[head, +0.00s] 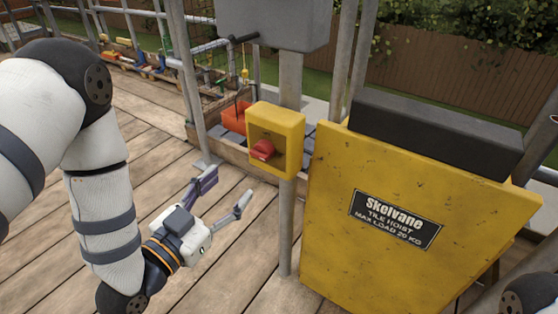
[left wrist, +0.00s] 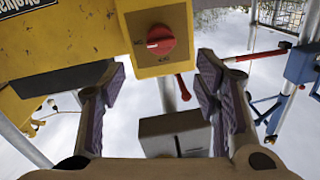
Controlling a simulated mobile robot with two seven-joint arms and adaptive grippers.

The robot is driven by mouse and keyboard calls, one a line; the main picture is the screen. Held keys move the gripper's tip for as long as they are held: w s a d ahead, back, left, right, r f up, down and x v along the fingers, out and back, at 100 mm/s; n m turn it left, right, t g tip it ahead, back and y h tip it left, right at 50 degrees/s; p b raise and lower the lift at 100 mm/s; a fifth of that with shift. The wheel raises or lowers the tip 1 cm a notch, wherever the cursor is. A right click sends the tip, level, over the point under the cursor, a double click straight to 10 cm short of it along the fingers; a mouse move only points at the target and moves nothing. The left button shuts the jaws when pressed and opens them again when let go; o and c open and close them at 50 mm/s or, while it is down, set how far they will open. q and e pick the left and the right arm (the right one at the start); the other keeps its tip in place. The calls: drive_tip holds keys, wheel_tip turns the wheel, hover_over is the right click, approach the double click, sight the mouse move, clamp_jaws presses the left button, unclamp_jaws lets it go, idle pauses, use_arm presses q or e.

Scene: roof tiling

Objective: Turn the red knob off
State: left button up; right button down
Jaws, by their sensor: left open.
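The red knob (head: 263,150) sits in the recessed face of a yellow switch box (head: 290,122) on a grey post. In the left wrist view the round red knob (left wrist: 160,39) shows on the box's yellow face (left wrist: 158,15), with a pale mark on it and small dark lettering around it, too small to read surely. My left gripper (head: 226,190) is open and empty, below and left of the knob in the head view, apart from it. In the left wrist view its two fingers (left wrist: 163,68) are spread, with the knob beyond and between their tips. My right gripper is out of view.
A yellow tile hoist (head: 400,225) with a dark top pad stands right of the switch box. The grey post (head: 286,230) runs below the box, and a grey housing (head: 275,22) is above it. Scaffold poles stand behind. Open wooden decking (head: 50,250) lies left.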

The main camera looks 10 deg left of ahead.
sight(258, 157)
use_arm(q)
drive_tip(key=x, duration=1)
drive_tip(key=shift+w+d+r+b, duration=0.1)
drive_tip(key=shift+w+d+b, duration=0.05)
drive_tip(key=shift+w+b, duration=0.25)
drive_tip(key=shift+c, duration=0.3)
drive_tip(key=c, duration=1.1)
